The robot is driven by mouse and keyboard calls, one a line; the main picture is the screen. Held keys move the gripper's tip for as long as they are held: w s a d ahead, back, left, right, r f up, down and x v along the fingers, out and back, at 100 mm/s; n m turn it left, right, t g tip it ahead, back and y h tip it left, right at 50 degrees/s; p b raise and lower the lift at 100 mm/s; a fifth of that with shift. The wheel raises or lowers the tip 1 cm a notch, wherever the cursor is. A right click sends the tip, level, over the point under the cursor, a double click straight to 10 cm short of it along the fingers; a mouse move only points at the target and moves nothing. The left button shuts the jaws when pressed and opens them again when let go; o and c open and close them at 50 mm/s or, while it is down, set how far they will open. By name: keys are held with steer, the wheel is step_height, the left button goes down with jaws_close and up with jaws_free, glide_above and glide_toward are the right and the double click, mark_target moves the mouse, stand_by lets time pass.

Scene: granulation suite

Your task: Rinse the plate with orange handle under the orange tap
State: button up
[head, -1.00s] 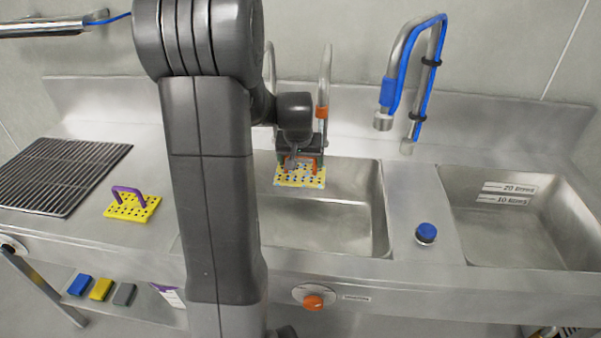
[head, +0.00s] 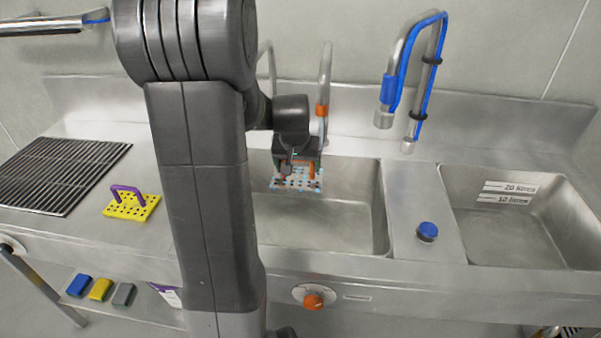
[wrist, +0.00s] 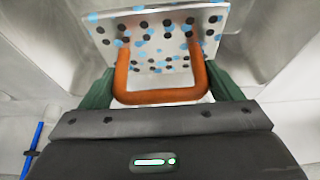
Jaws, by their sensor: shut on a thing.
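My gripper (head: 298,160) is shut on the orange handle (wrist: 160,97) of a perforated plate (head: 300,180), held over the middle sink basin (head: 330,225). The plate is bare grey metal with dark holes and light blue patches, clear in the wrist view (wrist: 155,62). Green finger pads stand on both sides of the handle in the wrist view. The tap with the orange collar (head: 322,110) stands behind the basin, just behind my gripper. Its outlet is hidden by my arm, and I cannot make out any water. An orange knob (head: 313,301) is on the counter front.
A yellow plate with a purple handle (head: 131,205) lies on the left counter beside a dark rack (head: 60,175). A blue-hosed tap (head: 410,85) and a blue knob (head: 427,231) are right of the basin. Another basin (head: 510,230) is far right. Sponges (head: 100,289) sit below left.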

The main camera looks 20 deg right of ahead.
mark_target(280, 181)
steer(key=shift+s+a+b, duration=0.25)
steer(key=shift+a+b, duration=0.05)
steer(key=shift+a, duration=0.65)
steer(key=shift+s+a+b, duration=0.25)
steer(key=shift+a, duration=0.75)
steer(key=shift+s+a+b, duration=0.25)
steer(key=shift+a+b, duration=0.05)
steer(key=shift+a, duration=0.65)
steer(key=shift+r, duration=0.1)
steer(key=s+a+r+p, duration=0.1)
steer(key=a+r, duration=0.3)
steer(key=a, duration=0.1)
steer(key=shift+s, duration=0.1)
